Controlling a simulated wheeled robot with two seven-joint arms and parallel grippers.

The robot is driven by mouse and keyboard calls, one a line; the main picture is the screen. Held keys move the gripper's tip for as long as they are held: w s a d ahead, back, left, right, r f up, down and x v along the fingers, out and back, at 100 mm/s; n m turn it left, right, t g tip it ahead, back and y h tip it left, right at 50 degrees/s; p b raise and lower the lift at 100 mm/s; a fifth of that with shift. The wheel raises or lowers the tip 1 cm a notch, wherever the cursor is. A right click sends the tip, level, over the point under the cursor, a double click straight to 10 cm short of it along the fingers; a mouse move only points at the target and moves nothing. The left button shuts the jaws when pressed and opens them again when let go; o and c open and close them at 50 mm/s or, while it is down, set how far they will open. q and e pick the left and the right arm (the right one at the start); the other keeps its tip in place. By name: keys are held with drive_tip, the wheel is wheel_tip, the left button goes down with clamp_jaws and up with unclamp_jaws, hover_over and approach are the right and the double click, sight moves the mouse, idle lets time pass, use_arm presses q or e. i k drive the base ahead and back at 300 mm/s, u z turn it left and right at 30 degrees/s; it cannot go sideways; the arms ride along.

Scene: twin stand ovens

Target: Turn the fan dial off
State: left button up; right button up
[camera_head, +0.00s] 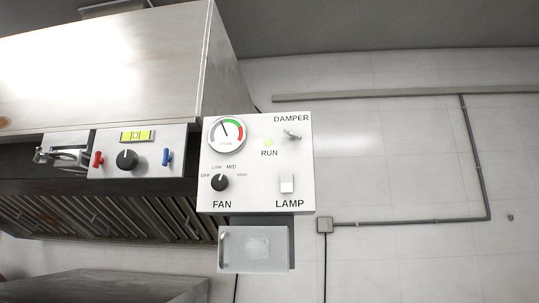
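The black fan dial (220,183) is on the lower left of a white control panel (256,190), above the word FAN. The labels OFF, LOW, MID and HIGH run in an arc from its left over its top to its right. Its pointer mark is too small to read surely. Neither of my grippers is in view, and nothing touches the dial.
The panel also has a round gauge (227,134), a DAMPER toggle (292,134) and a white LAMP switch (287,184). A second black knob (127,159) is on the panel to the left. A pale box (253,249) hangs below. The hood (110,65) juts out upper left.

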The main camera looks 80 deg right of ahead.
sight(220, 183)
drive_tip(key=z, duration=1.55)
drive_tip(key=k, duration=0.3)
drive_tip(key=z, duration=0.8)
drive_tip(key=i, duration=0.5)
